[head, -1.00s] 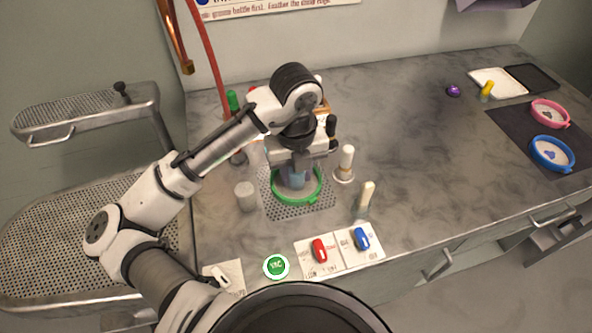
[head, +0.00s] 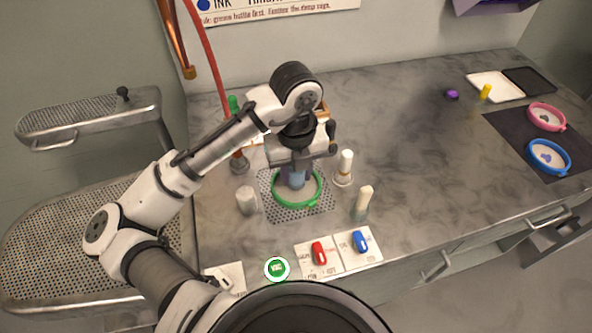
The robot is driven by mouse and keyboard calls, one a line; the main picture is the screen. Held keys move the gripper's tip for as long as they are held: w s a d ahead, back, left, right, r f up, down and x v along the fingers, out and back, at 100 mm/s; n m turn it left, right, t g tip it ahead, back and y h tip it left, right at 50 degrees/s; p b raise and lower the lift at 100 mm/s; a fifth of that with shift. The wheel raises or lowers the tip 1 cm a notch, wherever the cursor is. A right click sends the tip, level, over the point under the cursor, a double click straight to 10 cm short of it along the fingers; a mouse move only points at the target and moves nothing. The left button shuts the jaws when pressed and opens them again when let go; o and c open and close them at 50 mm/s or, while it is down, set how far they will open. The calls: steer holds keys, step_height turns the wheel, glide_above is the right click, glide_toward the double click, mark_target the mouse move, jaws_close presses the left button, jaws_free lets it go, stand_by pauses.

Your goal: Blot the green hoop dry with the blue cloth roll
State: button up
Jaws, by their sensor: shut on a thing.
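The green hoop (head: 312,203) lies flat on a perforated metal plate (head: 268,208) set in the counter. My gripper (head: 297,172) points down over the hoop and is shut on the blue cloth roll (head: 297,181). The roll stands upright inside the hoop's ring, at or just above the pale surface within it. I cannot tell whether it touches. My arm comes from the left and hides the area behind the hoop.
White posts stand right of the hoop, one behind (head: 345,168) and one in front (head: 363,203). A grey cylinder (head: 246,200) stands left. Red (head: 319,252) and blue (head: 360,241) switches are at the front edge. Pink (head: 547,117) and blue (head: 548,156) hoops lie far right.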

steer(key=shift+r+p, duration=2.05)
steer(key=shift+r, duration=0.65)
steer(key=shift+f, duration=0.1)
